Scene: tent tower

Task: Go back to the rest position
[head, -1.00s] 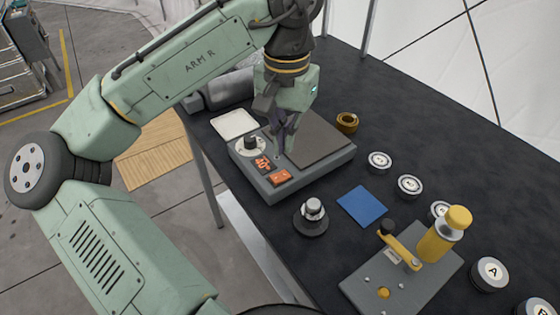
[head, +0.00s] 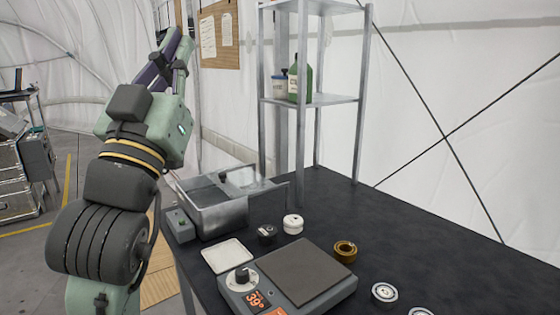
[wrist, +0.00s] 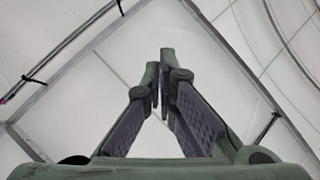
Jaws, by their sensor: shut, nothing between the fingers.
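My gripper (head: 180,52) is raised at the left in the head view, clear of the table and pointing upward. Its fingers come together at the tips and hold nothing. The wrist view shows the two fingers (wrist: 162,65) meeting near the tips against the white tent roof. My arm stands folded up at the left of the head view.
The dark table (head: 400,235) bears a hot plate (head: 345,290) with a display, a white tray (head: 228,256), a metal bath (head: 222,216), a brass ring (head: 345,250) and small round pieces. A metal shelf (head: 335,99) with bottles stands behind. Free floor lies at left.

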